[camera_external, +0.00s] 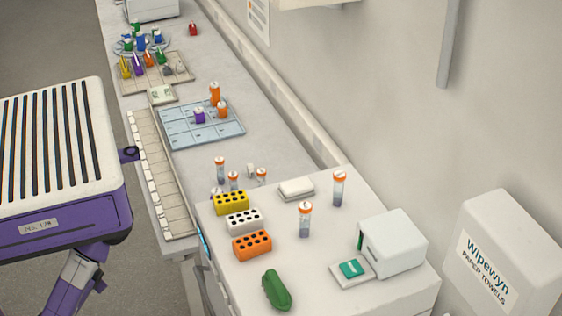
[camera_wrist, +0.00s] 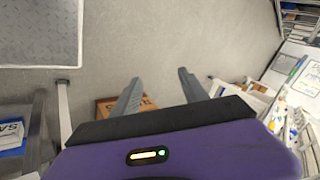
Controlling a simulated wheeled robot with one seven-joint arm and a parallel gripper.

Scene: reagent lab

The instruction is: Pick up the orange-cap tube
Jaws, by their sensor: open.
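Several clear tubes with orange caps are in the external view, so I cannot tell which one the task means. One orange-cap tube (camera_external: 305,220) stands upright on the near white bench top, and another (camera_external: 340,188) stands behind it to the right. More orange-cap tubes (camera_external: 220,169) are grouped behind the yellow rack (camera_external: 230,203). My gripper (camera_wrist: 158,84) is open and empty in the wrist view, its two grey fingers apart over the floor. It is not seen in the external view. No tube shows in the wrist view.
White (camera_external: 243,221) and orange (camera_external: 252,244) racks, a green object (camera_external: 276,290) and a white box device (camera_external: 392,242) share the near bench top. A blue tray (camera_external: 180,137) holds bottles farther back. The wrist view shows a cardboard box (camera_wrist: 108,106) and bench clutter at right.

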